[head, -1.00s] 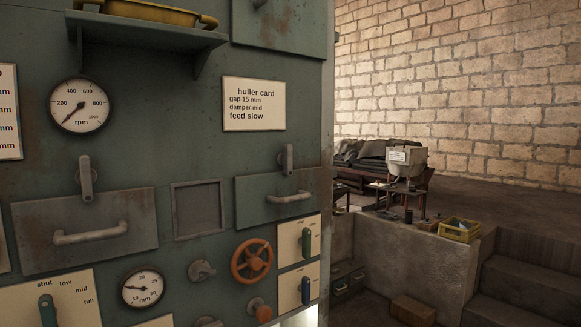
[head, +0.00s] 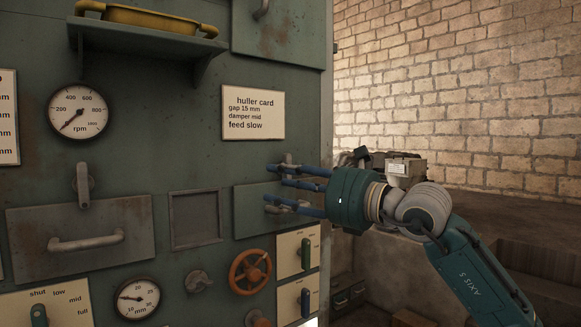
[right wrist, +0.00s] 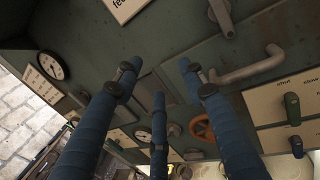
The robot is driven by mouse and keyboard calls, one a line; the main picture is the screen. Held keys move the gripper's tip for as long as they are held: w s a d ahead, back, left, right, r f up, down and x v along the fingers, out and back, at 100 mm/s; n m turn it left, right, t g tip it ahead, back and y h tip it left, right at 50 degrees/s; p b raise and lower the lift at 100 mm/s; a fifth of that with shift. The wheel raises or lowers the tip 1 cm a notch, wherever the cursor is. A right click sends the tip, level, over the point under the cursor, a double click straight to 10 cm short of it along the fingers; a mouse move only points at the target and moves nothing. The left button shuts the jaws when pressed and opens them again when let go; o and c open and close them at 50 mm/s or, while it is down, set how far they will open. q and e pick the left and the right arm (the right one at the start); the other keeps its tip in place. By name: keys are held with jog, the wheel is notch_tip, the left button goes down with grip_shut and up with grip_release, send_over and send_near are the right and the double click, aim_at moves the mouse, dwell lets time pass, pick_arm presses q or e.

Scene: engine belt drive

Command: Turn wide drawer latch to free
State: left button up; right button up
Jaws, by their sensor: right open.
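Two drawer fronts show, and I cannot tell for sure which is the wide drawer. The rusty grey one (head: 130,215) at left has a bar handle (head: 88,241) and an upright grey latch (head: 83,185) above it. The green one (head: 246,212) at right has its own latch (head: 289,158), partly behind my fingers, lever pointing up. My right gripper (head: 275,190) is open and empty in front of the green drawer, fingers pointing left. In the right wrist view, the gripper (right wrist: 160,72) has its fingers spread, with a latch (right wrist: 222,15) and a bar handle (right wrist: 250,65) to the right. Contact is unclear.
An orange handwheel (head: 250,271) and two lever plates are below the green drawer. A huller card (head: 253,112) is above it. A recessed grey panel (head: 196,215) sits between the drawers. A shelf (head: 150,40) juts out at upper left.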

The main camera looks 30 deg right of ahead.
aim_at(288, 163)
jog(key=s+d+r+m+h, duration=0.25)
jog(key=d+h, duration=0.25)
jog(key=d, duration=0.4)
jog(key=shift+n, duration=0.35)
jog(key=w+p, duration=0.1)
jog(key=w, duration=0.2)
jog(key=w+p, duration=0.2)
jog(key=w, duration=0.2)
jog(key=w+a+p, duration=0.1)
jog(key=w+p, duration=0.1)
jog(key=w, duration=0.1)
jog(key=shift+w+a+r, duration=0.1)
jog(key=shift+w+r, duration=0.05)
jog(key=shift+r, duration=0.1)
jog(key=shift+w+f, duration=0.15)
jog(key=shift+w, duration=0.55)
grip_shut()
